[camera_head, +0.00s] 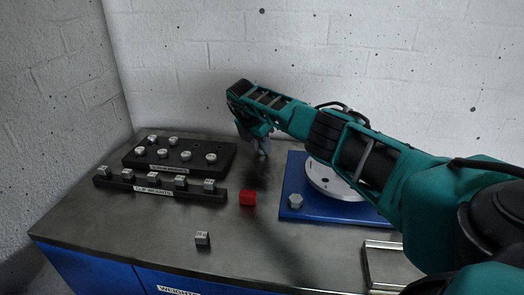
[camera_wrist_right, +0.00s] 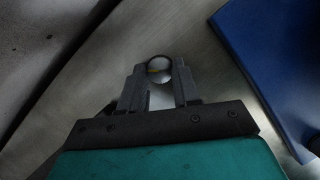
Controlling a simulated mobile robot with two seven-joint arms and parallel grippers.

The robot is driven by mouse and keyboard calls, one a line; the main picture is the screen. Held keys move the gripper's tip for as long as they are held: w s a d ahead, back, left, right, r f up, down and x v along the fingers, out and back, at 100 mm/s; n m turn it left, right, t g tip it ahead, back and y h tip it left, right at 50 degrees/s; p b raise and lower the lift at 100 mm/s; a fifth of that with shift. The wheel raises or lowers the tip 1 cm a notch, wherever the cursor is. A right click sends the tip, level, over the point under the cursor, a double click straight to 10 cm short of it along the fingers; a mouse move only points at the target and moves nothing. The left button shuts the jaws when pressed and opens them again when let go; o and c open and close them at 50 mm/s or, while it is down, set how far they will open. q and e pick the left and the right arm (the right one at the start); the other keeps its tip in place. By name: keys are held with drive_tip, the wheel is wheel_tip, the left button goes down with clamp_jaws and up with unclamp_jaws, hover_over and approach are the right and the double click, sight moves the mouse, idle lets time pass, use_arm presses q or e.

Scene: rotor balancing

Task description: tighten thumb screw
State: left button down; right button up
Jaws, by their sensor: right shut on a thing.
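My right gripper (camera_head: 262,150) is above the back of the table, between the black rack and the blue plate. In the right wrist view the gripper (camera_wrist_right: 159,85) is shut on a small round metal piece (camera_wrist_right: 159,66) with a bright rim. I cannot tell for sure that it is the thumb screw. A blue plate (camera_head: 291,172) carries a pale round disc (camera_head: 322,182), partly hidden by my right arm. A grey faceted knob (camera_head: 296,201) is at the plate's front left. My left gripper is out of view.
A black rack (camera_head: 222,150) with several round knobs stands at the back left. A lower black strip (camera_head: 120,184) in front holds several metal blocks. A red block (camera_head: 247,198) and a small grey block (camera_head: 202,238) are on the table. A metal frame (camera_head: 372,265) lies at the front right.

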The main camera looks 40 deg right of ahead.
drive_tip(key=shift+w+f+m+g+b, duration=0.15)
drive_tip(key=shift+m+g+b, duration=0.25)
drive_tip(key=shift+m+b, duration=0.9)
drive_tip(key=shift+b, duration=0.8)
drive_tip(key=shift+m, duration=0.4)
drive_tip(key=shift+g+b, duration=0.3)
drive_tip(key=o, duration=0.8)
drive_tip(key=shift+o, duration=1.3)
